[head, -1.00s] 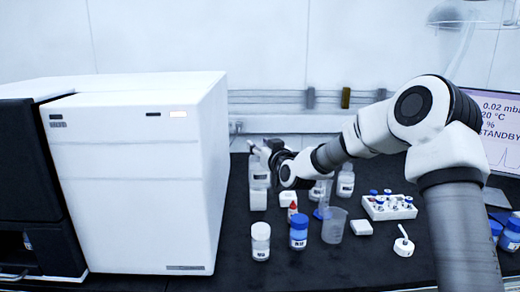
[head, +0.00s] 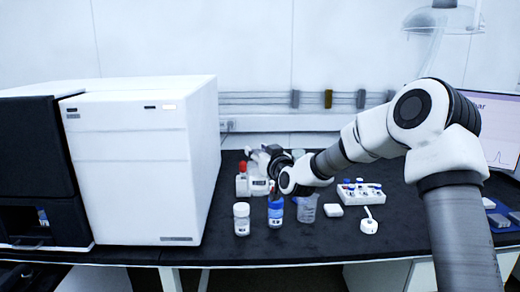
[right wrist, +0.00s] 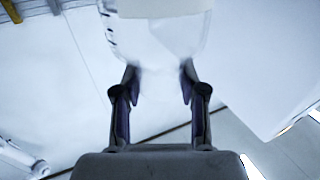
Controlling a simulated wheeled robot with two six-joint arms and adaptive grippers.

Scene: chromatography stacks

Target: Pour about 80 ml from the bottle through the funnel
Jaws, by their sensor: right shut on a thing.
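My right gripper (head: 262,158) is beyond the row of bottles, near the back of the dark bench. In the right wrist view the two fingers (right wrist: 160,92) are closed on the sides of a clear bottle (right wrist: 152,42) with a white band and dark scale marks. The bottle's mouth and liquid level cannot be made out. In the head view it is small and partly covered by the gripper. A clear beaker (head: 306,209) stands in front of my right forearm. I cannot make out the funnel clearly. My left gripper is not in view.
A white-capped jar (head: 241,219) and a blue-labelled bottle (head: 276,211) stand at the front. A red-topped bottle (head: 242,181) is behind them. A vial rack (head: 360,193) and a white round item (head: 368,225) are on the right. The large white instrument (head: 145,165) bounds the left.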

